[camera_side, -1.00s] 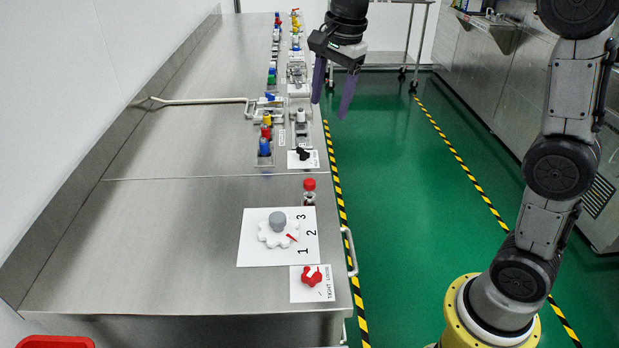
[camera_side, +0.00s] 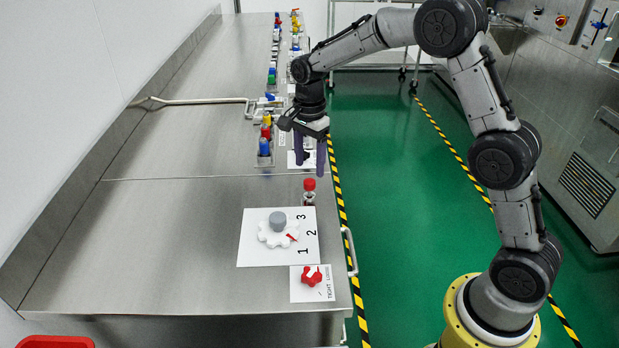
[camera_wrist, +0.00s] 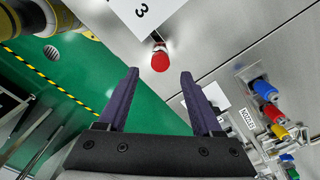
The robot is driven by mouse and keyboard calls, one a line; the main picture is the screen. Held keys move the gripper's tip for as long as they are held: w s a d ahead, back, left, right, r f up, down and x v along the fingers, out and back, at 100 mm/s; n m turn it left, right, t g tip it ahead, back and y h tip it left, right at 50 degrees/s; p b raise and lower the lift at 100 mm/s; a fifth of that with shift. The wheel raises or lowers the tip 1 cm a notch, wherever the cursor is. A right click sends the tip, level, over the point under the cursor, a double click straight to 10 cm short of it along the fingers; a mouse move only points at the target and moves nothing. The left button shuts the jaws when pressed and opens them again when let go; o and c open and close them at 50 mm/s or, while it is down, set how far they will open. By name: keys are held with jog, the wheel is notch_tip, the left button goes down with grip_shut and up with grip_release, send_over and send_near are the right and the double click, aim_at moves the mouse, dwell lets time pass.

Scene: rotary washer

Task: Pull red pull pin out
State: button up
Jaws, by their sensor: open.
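The red pull pin (camera_side: 309,185) has a round red top on a small clear-and-dark holder. It stands near the right edge of the steel table, just beyond the numbered white card. In the wrist view its red top (camera_wrist: 160,61) lies ahead of the fingertips, roughly midway between them. My gripper (camera_side: 309,170) points downward above the table edge, a little beyond the pin and apart from it. Its two purple fingers (camera_wrist: 159,75) are spread, with nothing between them.
A white card (camera_side: 249,243) with a white rotary dial (camera_side: 278,232) lies in front of the pin. A red knob (camera_side: 312,276) sits on a smaller card nearer. Several coloured fittings (camera_side: 265,146) line the table behind. The left part of the table is clear.

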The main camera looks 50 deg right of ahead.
aim_at(309, 181)
jog(key=shift+f, duration=2.65)
grip_shut()
